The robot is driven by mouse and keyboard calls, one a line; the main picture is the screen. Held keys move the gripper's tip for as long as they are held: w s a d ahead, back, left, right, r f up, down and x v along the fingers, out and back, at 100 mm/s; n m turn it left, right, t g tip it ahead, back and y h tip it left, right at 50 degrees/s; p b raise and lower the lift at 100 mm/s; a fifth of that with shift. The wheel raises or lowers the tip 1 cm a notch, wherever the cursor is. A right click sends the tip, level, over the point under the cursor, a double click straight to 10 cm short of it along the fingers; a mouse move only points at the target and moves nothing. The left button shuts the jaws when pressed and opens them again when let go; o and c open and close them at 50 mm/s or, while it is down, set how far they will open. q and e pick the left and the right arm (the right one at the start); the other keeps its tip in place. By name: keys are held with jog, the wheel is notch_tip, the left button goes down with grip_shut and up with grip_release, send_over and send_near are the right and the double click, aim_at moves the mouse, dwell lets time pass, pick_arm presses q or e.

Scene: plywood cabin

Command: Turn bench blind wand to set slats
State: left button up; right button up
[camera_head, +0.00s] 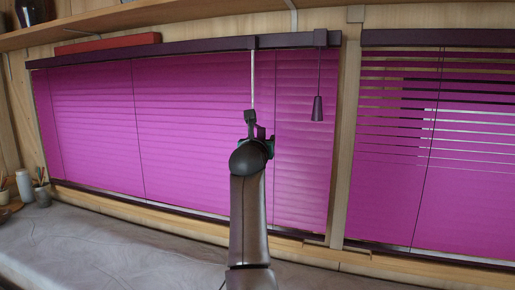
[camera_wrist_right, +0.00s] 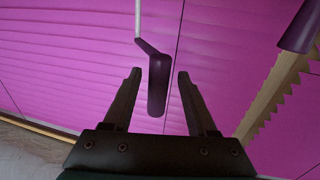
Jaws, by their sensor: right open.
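A closed magenta blind (camera_head: 150,120) covers the left window in the head view. Its wand (camera_head: 252,80) hangs as a thin pale rod in front of the slats. In the right wrist view, the wand's dark purple crank handle (camera_wrist_right: 157,85) hangs between the two fingers of my right gripper (camera_wrist_right: 159,80), with a gap on each side. My right gripper, which also shows in the head view (camera_head: 255,122), is open at the lower end of the wand. My left gripper is not in view.
A purple pull-cord tassel (camera_head: 317,108) hangs right of the wand. A second blind (camera_head: 450,150), with some gaps between its upper slats, is at the right. Small jars (camera_head: 25,186) stand at the far left of the grey bench (camera_head: 100,240). A wooden shelf (camera_head: 120,20) runs above.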

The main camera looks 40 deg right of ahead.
jog(key=b+v, duration=0.3)
jog(key=v, duration=1.1)
jog(key=shift+s+a, duration=0.2)
jog(key=shift+r, duration=0.1)
